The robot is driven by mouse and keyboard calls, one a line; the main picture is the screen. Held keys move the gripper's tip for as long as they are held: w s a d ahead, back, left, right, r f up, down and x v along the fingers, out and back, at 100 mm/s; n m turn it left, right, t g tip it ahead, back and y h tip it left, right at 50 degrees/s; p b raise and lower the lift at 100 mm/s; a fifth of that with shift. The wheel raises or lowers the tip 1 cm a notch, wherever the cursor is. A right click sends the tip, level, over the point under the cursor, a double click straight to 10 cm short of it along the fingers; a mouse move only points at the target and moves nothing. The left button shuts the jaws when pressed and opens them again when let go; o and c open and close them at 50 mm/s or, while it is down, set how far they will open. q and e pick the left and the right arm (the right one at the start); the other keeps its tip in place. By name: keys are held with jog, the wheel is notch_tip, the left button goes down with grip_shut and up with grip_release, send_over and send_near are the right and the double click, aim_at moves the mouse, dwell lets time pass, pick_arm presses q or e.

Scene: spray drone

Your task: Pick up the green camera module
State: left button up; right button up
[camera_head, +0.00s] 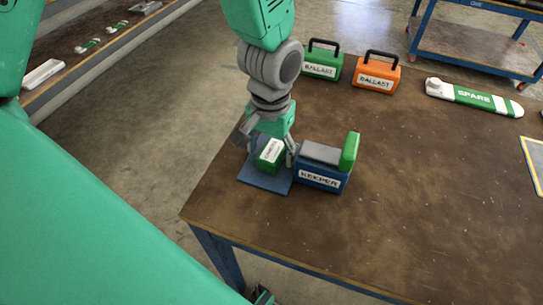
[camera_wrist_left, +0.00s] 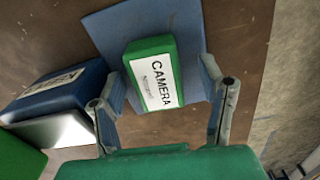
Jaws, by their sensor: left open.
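The green camera module (camera_head: 270,153) is a small green block with a white label, resting on a blue mat (camera_head: 252,184) near the table's left corner. In the left wrist view the module (camera_wrist_left: 152,74) shows its "CAMERA" label between the fingers. My left gripper (camera_head: 268,150) points down over the module, with its fingers apart on either side of it. In the left wrist view the gripper (camera_wrist_left: 163,100) is open, and a gap shows between each finger and the module. My right gripper does not show clearly in either view.
A blue "KEEPER" box (camera_head: 320,178) with a grey top and green end stands just right of the mat. Green (camera_head: 322,62) and orange (camera_head: 375,75) ballast cases and a "SPARE" arm (camera_head: 474,97) lie farther back. The table's middle is clear.

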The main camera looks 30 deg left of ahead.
pick_arm(q)
jog(key=shift+d+f, duration=0.2)
jog(key=shift+f, duration=0.2)
jog(key=shift+d, duration=0.15)
jog(key=shift+a, duration=0.3)
jog(key=c, duration=1.3)
